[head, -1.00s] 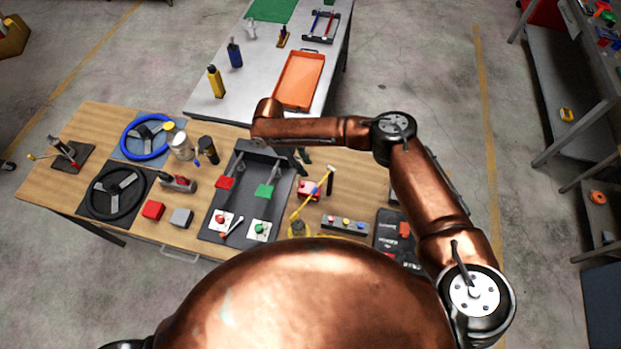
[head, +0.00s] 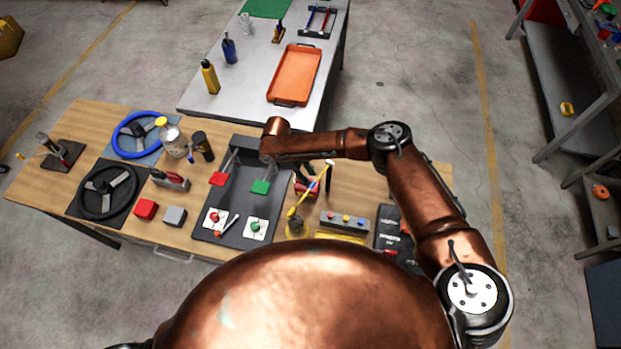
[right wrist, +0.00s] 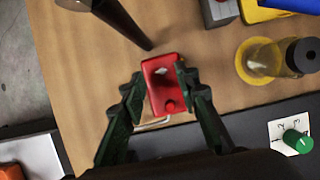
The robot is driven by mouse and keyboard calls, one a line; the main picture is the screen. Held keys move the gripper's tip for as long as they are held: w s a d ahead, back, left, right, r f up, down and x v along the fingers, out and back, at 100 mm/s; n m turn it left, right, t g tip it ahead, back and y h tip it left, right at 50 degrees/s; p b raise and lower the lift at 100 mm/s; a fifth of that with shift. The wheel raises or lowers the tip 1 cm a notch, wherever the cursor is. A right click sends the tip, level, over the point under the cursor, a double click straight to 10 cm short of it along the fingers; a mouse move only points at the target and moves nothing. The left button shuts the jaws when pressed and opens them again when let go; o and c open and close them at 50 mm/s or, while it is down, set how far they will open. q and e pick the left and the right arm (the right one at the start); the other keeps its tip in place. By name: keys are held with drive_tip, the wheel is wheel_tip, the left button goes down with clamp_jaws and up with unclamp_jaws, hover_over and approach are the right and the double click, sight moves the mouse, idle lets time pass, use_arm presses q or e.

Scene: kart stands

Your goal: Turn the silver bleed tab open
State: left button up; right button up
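A small red block (right wrist: 160,88) sits on the wooden table, with a small silver tab (right wrist: 163,71) on its face and a round red knob near one end. The tab's exact angle is too small to tell. In the head view the red block (head: 306,188) is partly hidden under my right arm. My right gripper (right wrist: 159,74) is open, with one dark green finger on each side of the block. The right finger overlaps the block's edge; a narrow gap shows at the left finger. It also shows in the head view (head: 305,172). My left gripper is not in view.
A yellow long-necked item (head: 297,226) stands close in front of the block. A button box (head: 345,222) is to the right. A dark tray (head: 236,190) with red and green pedals is to the left. A dark rod (right wrist: 125,20) reaches close to the block in the wrist view.

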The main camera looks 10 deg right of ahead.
drive_tip(key=shift+x, duration=0.9)
drive_tip(key=shift+c, duration=0.3)
clamp_jaws()
